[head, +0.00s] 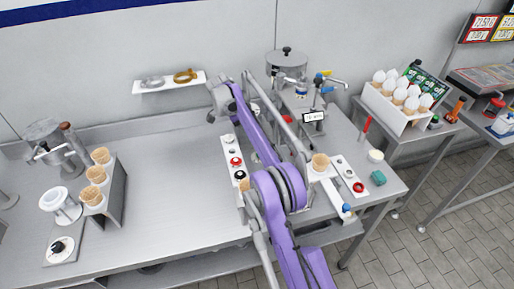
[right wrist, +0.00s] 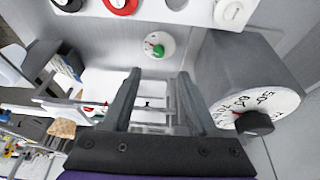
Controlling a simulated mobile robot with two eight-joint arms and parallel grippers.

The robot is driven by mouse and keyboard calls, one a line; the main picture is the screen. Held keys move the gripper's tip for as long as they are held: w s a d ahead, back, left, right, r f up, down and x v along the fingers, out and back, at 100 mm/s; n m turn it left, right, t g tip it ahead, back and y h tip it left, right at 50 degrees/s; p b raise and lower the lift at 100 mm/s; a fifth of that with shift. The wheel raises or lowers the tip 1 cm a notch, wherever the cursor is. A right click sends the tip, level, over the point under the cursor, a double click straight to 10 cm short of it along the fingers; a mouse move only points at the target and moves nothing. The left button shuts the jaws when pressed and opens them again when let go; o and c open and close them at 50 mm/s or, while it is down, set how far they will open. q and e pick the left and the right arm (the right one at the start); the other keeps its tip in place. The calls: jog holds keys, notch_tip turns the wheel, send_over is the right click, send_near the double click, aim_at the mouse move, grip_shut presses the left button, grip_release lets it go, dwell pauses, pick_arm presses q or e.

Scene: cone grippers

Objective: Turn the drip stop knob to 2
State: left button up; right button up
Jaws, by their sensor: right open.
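My right gripper (right wrist: 157,78) is open and empty in the right wrist view, its two dark fingers apart. Between and beyond the fingertips is a small white dial (right wrist: 155,45) with a green and red centre, apart from the fingers. To the right is a larger white dial (right wrist: 255,108) with printed numbers and a black knob (right wrist: 256,123). I cannot tell which knob is the drip stop; no label or setting 2 is readable. In the head view my purple arm crosses the machine and hides much of it; the gripper tips cannot be made out. My left gripper is out of view.
A white strip with a red knob (head: 236,161) and a black knob (head: 240,175) lies beside the arm. A white panel with another red knob (head: 358,187) is at right. Cones stand in a holder (head: 117,188) at left. The counter (head: 175,185) between is clear.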

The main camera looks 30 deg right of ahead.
jog(key=shift+m, duration=0.4)
jog(key=b+x, duration=0.1)
jog(key=x, duration=0.9)
jog(key=shift+s+d+f, duration=0.15)
jog(key=shift+f, duration=0.1)
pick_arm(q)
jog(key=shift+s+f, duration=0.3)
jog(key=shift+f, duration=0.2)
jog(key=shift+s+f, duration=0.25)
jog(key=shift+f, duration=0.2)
pick_arm(e)
grip_shut()
